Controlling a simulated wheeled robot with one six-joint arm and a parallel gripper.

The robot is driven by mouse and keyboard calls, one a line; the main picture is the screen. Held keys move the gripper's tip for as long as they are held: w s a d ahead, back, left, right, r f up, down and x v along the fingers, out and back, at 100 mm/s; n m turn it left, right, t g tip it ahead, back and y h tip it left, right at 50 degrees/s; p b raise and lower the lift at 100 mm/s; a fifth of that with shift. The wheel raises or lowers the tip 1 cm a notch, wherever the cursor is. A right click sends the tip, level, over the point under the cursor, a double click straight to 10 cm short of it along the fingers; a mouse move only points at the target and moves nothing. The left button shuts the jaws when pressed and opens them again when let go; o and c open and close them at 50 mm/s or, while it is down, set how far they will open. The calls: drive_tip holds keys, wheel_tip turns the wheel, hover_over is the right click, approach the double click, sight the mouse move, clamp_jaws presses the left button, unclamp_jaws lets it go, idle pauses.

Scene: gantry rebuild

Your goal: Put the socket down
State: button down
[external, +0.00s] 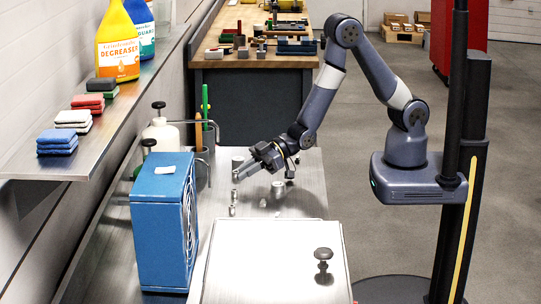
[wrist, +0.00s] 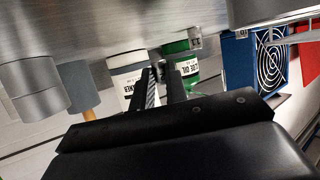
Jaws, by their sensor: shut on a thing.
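My gripper (external: 238,175) reaches out to the left above the metal bench (external: 305,190) in the external view. In the wrist view its dark fingers (wrist: 160,76) are close together around a small dark piece, taken to be the socket, which the fingers mostly hide. I cannot make out its shape, or whether it touches anything below. Small silver sockets stand on the bench below and in front of the gripper, one nearer (external: 232,211) and one just under the fingertips (external: 234,195). Two small silver pieces also show in the wrist view, one at centre (wrist: 196,41) and one further right (wrist: 241,34).
A blue fan box (external: 163,225) stands left on the bench. A pale panel with a dark knob (external: 323,258) fills the front. Silver cylinders (external: 278,189) are close to the gripper. White (external: 161,135) and green bottles (wrist: 181,47) stand behind, below a shelf (external: 125,100).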

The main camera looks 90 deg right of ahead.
drive_tip(key=c, duration=1.4)
unclamp_jaws()
drive_tip(key=shift+s+d+f, duration=0.1)
drive_tip(key=shift+s+f, duration=0.2)
drive_tip(key=shift+f, duration=0.6)
drive_tip(key=shift+w+r+p, duration=0.2)
drive_tip(key=shift+r+p, duration=0.55)
drive_tip(key=shift+p, duration=0.45)
drive_tip(key=v, duration=0.4)
drive_tip(key=b+v, duration=0.1)
drive_tip(key=v, duration=0.2)
drive_tip(key=b+v, duration=0.1)
drive_tip(key=v, duration=0.3)
drive_tip(key=shift+s+r, duration=0.2)
drive_tip(key=shift+r, duration=0.25)
